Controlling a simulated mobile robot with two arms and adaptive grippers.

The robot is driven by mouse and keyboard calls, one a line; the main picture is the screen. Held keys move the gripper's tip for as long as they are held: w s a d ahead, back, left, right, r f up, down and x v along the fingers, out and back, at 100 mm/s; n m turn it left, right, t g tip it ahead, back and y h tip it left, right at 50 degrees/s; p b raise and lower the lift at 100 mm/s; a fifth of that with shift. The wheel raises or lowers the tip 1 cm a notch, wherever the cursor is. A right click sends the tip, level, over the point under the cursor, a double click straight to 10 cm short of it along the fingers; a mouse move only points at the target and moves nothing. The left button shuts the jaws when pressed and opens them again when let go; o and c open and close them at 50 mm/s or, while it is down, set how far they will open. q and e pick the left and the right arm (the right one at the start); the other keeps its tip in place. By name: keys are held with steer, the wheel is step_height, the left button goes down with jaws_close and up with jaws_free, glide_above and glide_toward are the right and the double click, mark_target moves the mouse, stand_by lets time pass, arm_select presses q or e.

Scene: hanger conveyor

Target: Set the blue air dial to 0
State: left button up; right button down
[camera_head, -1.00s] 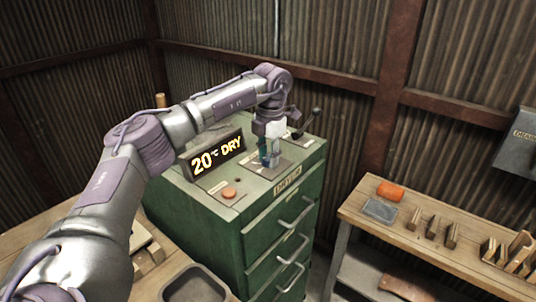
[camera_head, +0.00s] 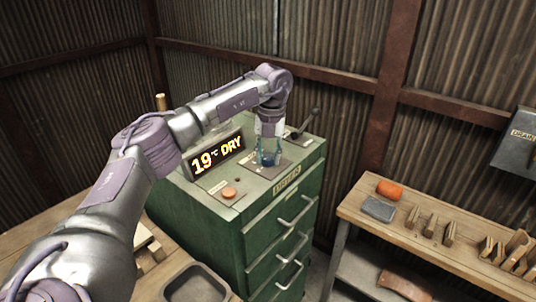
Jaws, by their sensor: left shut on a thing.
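The blue air dial (camera_head: 268,161) sits on the top of the green dryer cabinet (camera_head: 230,241), on a darker plate. My left gripper (camera_head: 268,158) points down over the dial, with its fingers on either side, shut on it. The fingers cover much of the dial, so its pointer and the 0 mark cannot be read. A display (camera_head: 216,154) on the cabinet reads 19 °C DRY in yellow. My right gripper is not in view.
A round orange button (camera_head: 229,193) and a lever with a dark knob (camera_head: 307,122) are on the cabinet top. A wooden bench (camera_head: 410,240) at right holds an orange item, a grey block and several wooden pieces. A grey tray (camera_head: 194,284) is at the bottom.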

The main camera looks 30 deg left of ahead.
mark_target(270, 157)
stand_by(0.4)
arm_select(q)
steer(key=o, duration=1.2)
steer(key=shift+c, duration=0.2)
steer(key=shift+r, duration=0.15)
step_height(270, 157, up, 12)
steer(key=shift+w+d, duration=0.2)
steer(key=shift+d, duration=0.05)
steer(key=shift+f, duration=0.2)
